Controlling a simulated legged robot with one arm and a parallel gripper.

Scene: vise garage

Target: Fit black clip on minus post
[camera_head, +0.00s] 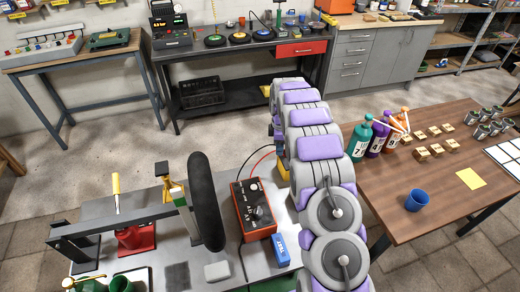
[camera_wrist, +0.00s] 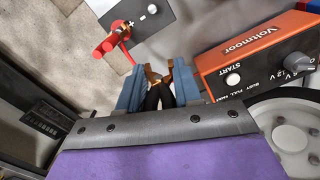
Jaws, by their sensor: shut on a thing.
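My gripper (camera_wrist: 157,88) shows in the wrist view, its blue fingers shut on the black clip (camera_wrist: 155,98). The clip's copper-coloured jaws point up the picture, away from my wrist. Beyond them is a dark battery top (camera_wrist: 160,24) with a small pale round post (camera_wrist: 152,9), apart from the clip. Small white marks beside it are hard to read. A red clip (camera_wrist: 114,40) sits at the battery's left edge, seemingly on the other post. In the head view my arm hides the gripper, the black clip and the battery.
The orange Voltmoor charger (camera_wrist: 255,62) stands right of my gripper; it also shows in the head view (camera_head: 256,208) on the grey bench (camera_head: 215,252). A black tyre (camera_head: 206,202) and a blue box (camera_head: 281,250) are close by. A wooden table (camera_head: 445,220) stands to the right.

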